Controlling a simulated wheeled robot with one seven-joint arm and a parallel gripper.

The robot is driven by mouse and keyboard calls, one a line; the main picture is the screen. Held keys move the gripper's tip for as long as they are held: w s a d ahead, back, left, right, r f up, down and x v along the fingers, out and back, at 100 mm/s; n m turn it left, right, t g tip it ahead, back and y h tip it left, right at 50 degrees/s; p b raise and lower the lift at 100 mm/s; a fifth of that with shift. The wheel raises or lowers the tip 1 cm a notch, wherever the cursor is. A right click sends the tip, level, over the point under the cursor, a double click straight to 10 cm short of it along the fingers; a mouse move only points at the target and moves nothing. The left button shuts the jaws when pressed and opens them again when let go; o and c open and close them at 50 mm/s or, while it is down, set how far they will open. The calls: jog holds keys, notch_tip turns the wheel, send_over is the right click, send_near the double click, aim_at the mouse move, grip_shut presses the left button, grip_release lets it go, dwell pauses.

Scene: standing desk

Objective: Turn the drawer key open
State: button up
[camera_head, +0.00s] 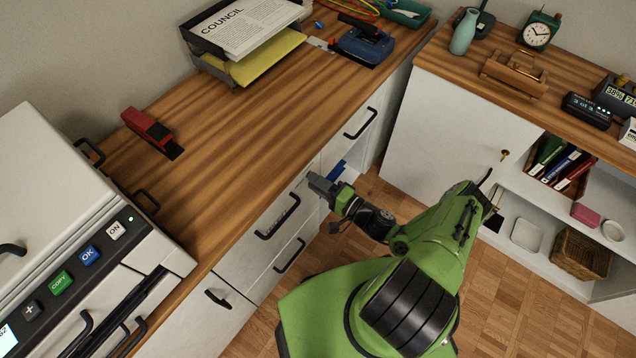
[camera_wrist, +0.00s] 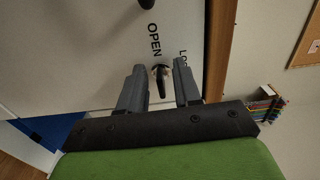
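The dark drawer key (camera_wrist: 161,82) sits in its lock on the white drawer front (camera_wrist: 80,50) in the wrist view. The word OPEN is printed beside it, and a partly hidden label starting with LO is on the other side. My gripper (camera_wrist: 160,70) is open, with one grey finger on each side of the key and a visible gap to both. In the head view my gripper (camera_head: 318,185) is at the upper drawer front (camera_head: 268,212), under the desk edge; the key cannot be made out there.
The wooden desk top (camera_head: 235,130) overhangs just above my gripper. Black drawer handles (camera_head: 278,217) stick out nearby. A blue object (camera_head: 338,171) shows in the open space beside the drawers. The white cabinet (camera_head: 440,130) stands to the right. Parquet floor is free below.

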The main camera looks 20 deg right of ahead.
jog(key=p+v, duration=0.1)
jog(key=v, duration=1.5)
jog(key=shift+p, duration=0.35)
